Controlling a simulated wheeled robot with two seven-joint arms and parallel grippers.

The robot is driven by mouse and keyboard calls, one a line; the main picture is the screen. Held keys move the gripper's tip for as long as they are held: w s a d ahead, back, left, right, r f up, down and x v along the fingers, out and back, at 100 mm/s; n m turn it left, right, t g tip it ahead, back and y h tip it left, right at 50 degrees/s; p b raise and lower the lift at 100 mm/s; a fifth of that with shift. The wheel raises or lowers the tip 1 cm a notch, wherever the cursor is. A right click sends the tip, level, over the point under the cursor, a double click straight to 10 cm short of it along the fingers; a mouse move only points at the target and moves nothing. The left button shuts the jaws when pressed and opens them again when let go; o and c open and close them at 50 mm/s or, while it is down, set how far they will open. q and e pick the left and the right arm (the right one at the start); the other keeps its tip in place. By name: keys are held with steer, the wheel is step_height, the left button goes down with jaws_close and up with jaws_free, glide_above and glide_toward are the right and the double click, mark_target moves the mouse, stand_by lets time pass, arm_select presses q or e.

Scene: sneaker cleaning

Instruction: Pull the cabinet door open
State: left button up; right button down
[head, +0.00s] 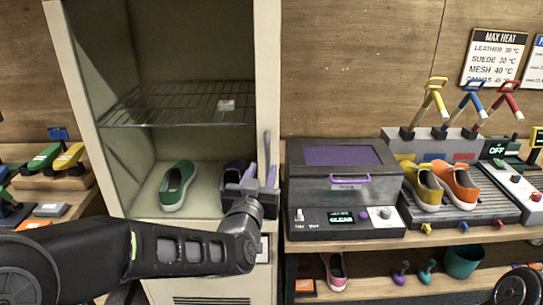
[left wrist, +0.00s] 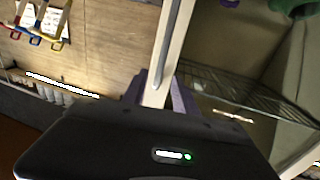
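The tall cream cabinet (head: 85,120) stands left of centre in the head view. Its front shows a cream frame around a clear view inside; I cannot tell whether a glass pane fills it. A thin grey upright handle (head: 267,150) is on the right frame post, and it also shows in the left wrist view (left wrist: 175,45). My left gripper (head: 260,178) is at the handle's lower part. Its purple fingers (left wrist: 160,92) are apart, one on each side of the handle and post. Contact with the handle cannot be seen. My right gripper is out of view.
Inside are a wire shelf (head: 180,103), a green shoe (head: 176,186) and a partly hidden purple shoe (head: 234,170). A grey machine with a purple window (head: 345,185) stands close right of the cabinet. Yellow (head: 424,187) and orange (head: 457,186) shoes are further right.

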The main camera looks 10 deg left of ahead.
mark_target(267, 158)
arm_select(q)
steer(key=shift+w+a, duration=0.1)
steer(key=shift+w, duration=0.45)
steer(key=w, duration=0.6)
steer(key=shift+w+a+p, duration=0.1)
steer(key=shift+w+p, duration=0.2)
steer(key=shift+p, duration=0.05)
steer(key=shift+c, duration=0.2)
jaws_close()
stand_by(0.6)
